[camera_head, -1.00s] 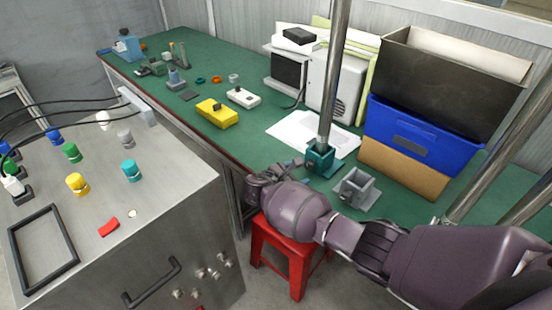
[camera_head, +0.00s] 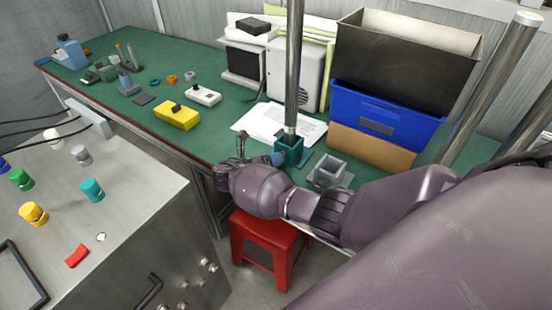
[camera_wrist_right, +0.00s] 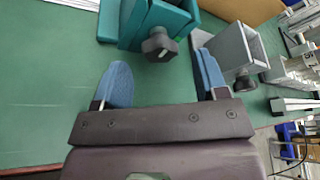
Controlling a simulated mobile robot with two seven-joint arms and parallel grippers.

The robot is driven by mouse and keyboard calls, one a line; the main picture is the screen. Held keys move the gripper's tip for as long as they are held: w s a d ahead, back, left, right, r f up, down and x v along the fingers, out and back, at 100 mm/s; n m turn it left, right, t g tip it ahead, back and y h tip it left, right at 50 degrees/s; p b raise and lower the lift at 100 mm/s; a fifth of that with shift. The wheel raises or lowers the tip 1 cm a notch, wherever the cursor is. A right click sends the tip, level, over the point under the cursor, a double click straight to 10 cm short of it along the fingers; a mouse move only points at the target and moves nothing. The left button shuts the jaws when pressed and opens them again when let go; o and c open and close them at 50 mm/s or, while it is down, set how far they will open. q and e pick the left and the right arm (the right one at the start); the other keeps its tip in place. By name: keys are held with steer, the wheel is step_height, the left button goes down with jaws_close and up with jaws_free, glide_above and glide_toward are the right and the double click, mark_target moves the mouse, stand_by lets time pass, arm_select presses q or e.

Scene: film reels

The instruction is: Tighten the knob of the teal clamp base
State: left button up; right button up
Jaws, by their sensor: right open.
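The teal clamp base (camera_head: 291,151) stands on the green bench with a tall metal pole (camera_head: 294,70) upright in it. In the right wrist view the base (camera_wrist_right: 128,22) is at the top, and its black knob (camera_wrist_right: 160,45) faces me. My right gripper (camera_head: 258,152) is open and empty, close in front of the base. In the wrist view the blue fingers of this gripper (camera_wrist_right: 162,82) are spread wide. The knob lies just beyond the fingertips, between their lines, apart from both. My left gripper is not in view.
A grey clamp base (camera_head: 329,172) stands right of the teal one; its black knob (camera_wrist_right: 243,83) is near my right finger. White papers (camera_head: 268,121) lie behind. A blue bin (camera_head: 385,120) is at the back right. A red stool (camera_head: 268,235) stands below my arm.

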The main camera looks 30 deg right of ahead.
steer(key=shift+x, duration=1.8)
steer(key=shift+c, duration=0.3)
